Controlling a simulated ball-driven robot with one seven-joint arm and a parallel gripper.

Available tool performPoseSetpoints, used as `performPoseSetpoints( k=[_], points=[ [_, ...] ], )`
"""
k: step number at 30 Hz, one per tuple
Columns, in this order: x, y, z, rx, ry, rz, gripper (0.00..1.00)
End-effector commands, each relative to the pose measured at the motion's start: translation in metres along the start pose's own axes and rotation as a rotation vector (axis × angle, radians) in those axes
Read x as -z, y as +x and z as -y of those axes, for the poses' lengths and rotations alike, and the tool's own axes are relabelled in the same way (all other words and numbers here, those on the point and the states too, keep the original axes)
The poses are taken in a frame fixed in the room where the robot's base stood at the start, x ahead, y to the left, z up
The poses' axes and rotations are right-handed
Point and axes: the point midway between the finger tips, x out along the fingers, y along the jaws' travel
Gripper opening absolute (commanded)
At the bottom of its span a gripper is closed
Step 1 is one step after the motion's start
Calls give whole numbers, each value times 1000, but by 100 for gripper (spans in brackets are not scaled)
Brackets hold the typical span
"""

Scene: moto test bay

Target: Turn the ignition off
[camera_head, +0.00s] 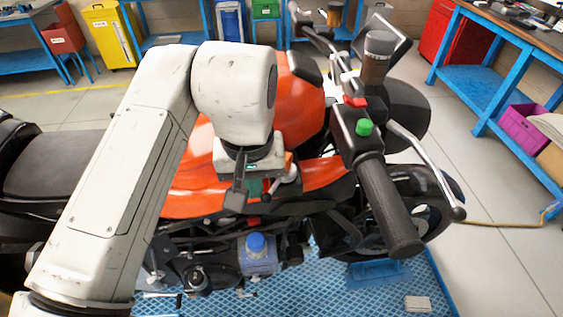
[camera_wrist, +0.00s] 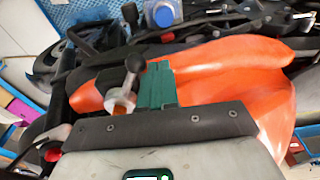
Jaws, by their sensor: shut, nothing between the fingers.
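The orange motorcycle (camera_head: 305,95) stands across the head view, and its orange bodywork (camera_wrist: 235,75) fills much of the wrist view. A small lever with a dark rounded end and a pale metal collar (camera_wrist: 122,98) shows in the wrist view, just left of my fingers; it may be the ignition switch. My gripper (camera_head: 254,187) is shut and empty over the bodywork. Its green fingers (camera_wrist: 157,84) are close beside the lever; whether they touch cannot be told.
The handlebar's black grip (camera_head: 391,212), green button (camera_head: 364,127) and red switch (camera_head: 355,102) are right of my gripper. A blue-capped part (camera_head: 256,244) sits low on the engine side. Blue workbenches (camera_head: 484,84) stand behind and right. Floor at the right is mostly clear.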

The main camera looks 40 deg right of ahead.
Motion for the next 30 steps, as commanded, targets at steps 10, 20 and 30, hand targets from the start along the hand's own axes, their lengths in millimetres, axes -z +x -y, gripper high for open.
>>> performPoseSetpoints(
  k=[10,20,30],
  points=[
    [-1,0,-1,-1,0,-1,0],
    [-9,-1,-7,-2,0,-2,0],
    [-11,-1,-8,-1,1,-1,0]
  ],
)
